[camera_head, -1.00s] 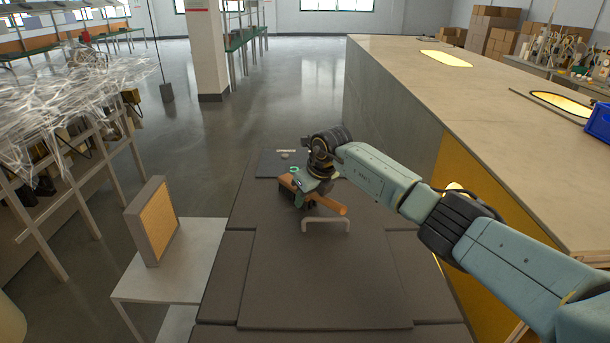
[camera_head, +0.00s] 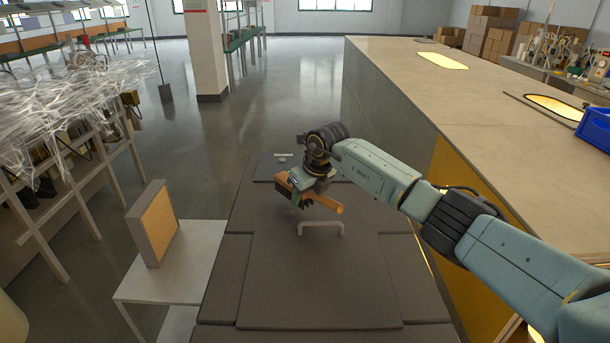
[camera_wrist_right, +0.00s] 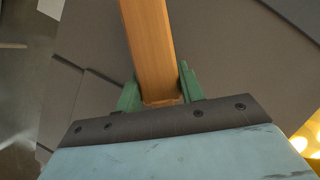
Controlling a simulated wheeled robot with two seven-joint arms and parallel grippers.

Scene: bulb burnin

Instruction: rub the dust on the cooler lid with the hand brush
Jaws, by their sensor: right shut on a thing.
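My right gripper (camera_head: 299,188) is shut on the wooden hand brush (camera_head: 326,203), over the far part of the dark grey cooler lid (camera_head: 315,280). In the right wrist view the brush's wooden handle (camera_wrist_right: 149,45) runs between the green fingers of the gripper (camera_wrist_right: 158,95). The brush head is mostly hidden by the gripper; dark bristles show below it. I cannot tell whether they touch the lid. A pale handle bar (camera_head: 321,224) stands on the lid just in front of the brush. No dust is clearly visible on the lid. My left gripper is not in view.
A framed tan filter panel (camera_head: 154,222) stands on a white side table (camera_head: 175,270) at left. A long counter (camera_head: 480,110) with a yellow panel runs along the right. A small pale object (camera_head: 283,155) lies at the lid's far end.

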